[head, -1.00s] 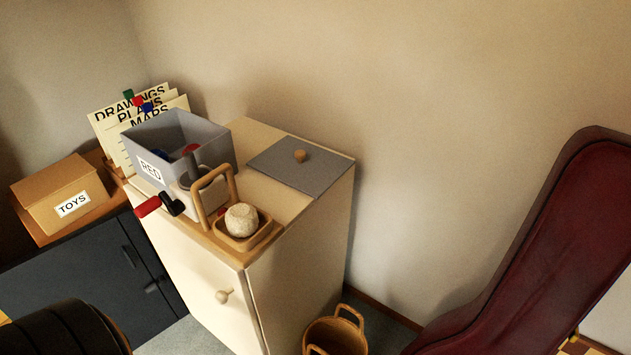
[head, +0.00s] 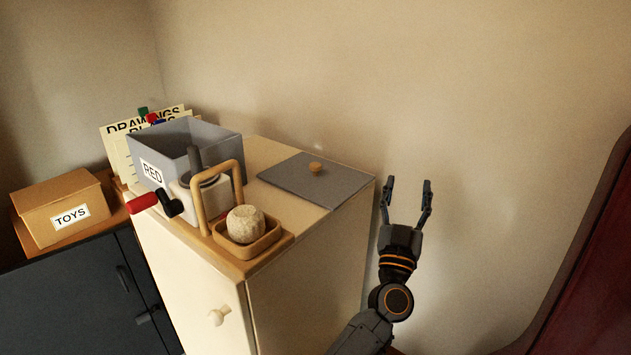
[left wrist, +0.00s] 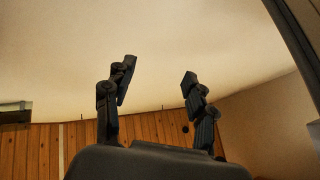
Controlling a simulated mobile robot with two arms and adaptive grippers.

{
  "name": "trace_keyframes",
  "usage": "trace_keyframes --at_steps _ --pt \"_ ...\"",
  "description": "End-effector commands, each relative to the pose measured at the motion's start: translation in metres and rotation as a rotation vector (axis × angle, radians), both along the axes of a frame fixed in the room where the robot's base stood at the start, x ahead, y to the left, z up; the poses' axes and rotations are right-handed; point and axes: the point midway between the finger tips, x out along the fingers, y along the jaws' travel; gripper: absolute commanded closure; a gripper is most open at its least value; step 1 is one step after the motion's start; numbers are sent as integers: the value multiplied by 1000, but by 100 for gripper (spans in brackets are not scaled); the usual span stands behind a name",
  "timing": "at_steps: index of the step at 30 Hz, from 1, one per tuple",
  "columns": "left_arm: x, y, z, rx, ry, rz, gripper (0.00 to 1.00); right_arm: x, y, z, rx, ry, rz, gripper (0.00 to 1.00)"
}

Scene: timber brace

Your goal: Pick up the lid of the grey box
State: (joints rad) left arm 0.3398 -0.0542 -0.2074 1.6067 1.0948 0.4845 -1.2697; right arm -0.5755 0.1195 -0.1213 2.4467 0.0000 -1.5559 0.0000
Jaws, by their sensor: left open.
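The grey lid (head: 318,179) is a flat square plate with a small round wooden knob (head: 316,168). It lies flat on the top of the cream cabinet, at the right back corner. The grey box (head: 200,138) stands open on the same cabinet to the left of the lid, with a label reading RED. My left gripper (head: 407,184) is right of the cabinet, apart from the lid, with its fingers pointing up. It is open and empty. The left wrist view also shows its two spread fingers (left wrist: 156,82) with nothing between them. My right gripper is not in view.
A hand-cranked device with a red handle (head: 143,203) and a wooden tray (head: 250,245) holding a pale round lump stand at the cabinet's front. The cardboard TOYS box (head: 65,207) is at left. A dark red shape (head: 590,265) fills the right edge.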

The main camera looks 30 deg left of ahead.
Motion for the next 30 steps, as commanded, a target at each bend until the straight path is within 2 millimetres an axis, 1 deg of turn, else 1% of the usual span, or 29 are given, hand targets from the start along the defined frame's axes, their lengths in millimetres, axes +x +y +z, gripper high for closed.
trace_keyframes --at_steps 1,3,6,9,12,15,17,20,23,24,30 --pt "9 17 12 -49 -18 107 44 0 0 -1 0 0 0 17" --pt "17 43 18 -124 -8 275 44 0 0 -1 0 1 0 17" --pt "21 73 16 -227 67 509 44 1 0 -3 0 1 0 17" --pt "19 91 6 -312 190 706 44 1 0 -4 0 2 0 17" --pt "13 98 -4 -373 319 850 44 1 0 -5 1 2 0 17" --pt "6 99 -12 -406 419 939 44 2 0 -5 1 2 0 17" --pt "4 99 -14 -417 456 969 44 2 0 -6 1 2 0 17" --pt "3 105 -17 -425 481 991 44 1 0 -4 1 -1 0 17" --pt "6 122 -19 -424 480 995 44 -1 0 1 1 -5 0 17" --pt "8 130 -19 -425 479 996 44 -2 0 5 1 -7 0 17" --pt "19 166 -21 -424 478 992 44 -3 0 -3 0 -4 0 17"
